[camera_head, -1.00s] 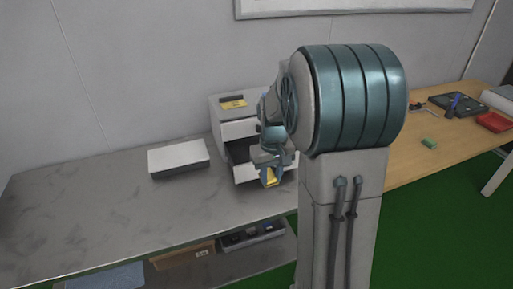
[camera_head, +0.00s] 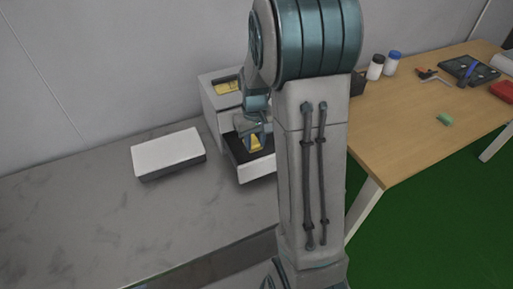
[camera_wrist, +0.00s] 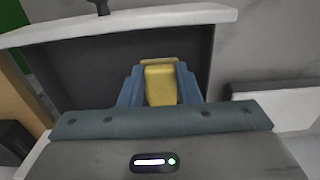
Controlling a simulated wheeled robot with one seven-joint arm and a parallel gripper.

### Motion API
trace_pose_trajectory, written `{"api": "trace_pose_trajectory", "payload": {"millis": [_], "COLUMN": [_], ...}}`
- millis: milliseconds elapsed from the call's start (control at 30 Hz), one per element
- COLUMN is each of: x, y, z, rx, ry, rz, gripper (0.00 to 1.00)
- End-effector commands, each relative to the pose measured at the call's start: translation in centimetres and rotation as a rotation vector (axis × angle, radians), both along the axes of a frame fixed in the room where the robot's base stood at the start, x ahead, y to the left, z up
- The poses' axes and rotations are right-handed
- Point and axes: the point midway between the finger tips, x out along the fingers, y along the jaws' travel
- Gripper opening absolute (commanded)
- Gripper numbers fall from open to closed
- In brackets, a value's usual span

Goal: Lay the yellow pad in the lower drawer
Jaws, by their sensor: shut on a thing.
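My gripper (camera_head: 254,140) is shut on the yellow pad (camera_head: 257,143), over the open lower drawer (camera_head: 254,173) of the grey drawer unit (camera_head: 212,108). In the wrist view the pad (camera_wrist: 160,84) sits between the two blue fingers of my gripper (camera_wrist: 160,88), its far end sticking out past them. The dark inside of the drawer (camera_wrist: 75,75) lies behind and below it, with the pale front edge beyond. I cannot tell whether the pad touches the drawer floor. My arm hides the drawer's right side in the head view.
A white-topped box (camera_head: 168,153) lies on the grey bench, left of the drawer unit. Another yellow item (camera_head: 228,86) shows at the unit's top. The bench front is clear.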

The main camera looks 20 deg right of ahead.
Motion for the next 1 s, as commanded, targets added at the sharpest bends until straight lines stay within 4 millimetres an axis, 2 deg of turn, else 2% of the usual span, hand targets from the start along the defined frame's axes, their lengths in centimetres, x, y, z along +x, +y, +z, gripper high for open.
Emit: {"api": "trace_pose_trajectory", "payload": {"millis": [233, 400, 800, 833, 900, 1000], "x": [0.0, -0.1, 0.0, 0.0, 0.0, 0.0], "y": [0.0, -0.1, -0.1, -0.1, -0.1, -0.1], "z": [-2.2, -4.6, -5.4, -5.3, -5.3, -5.2], "rx": [0.001, 0.001, 0.000, 0.000, 0.000, 0.000], "ry": [0.001, 0.003, -0.001, -0.001, -0.001, -0.001], "rz": [-0.001, -0.003, -0.003, -0.003, -0.003, -0.003], "gripper": [0.08, 0.08, 0.08, 0.35, 0.52, 0.52]}}
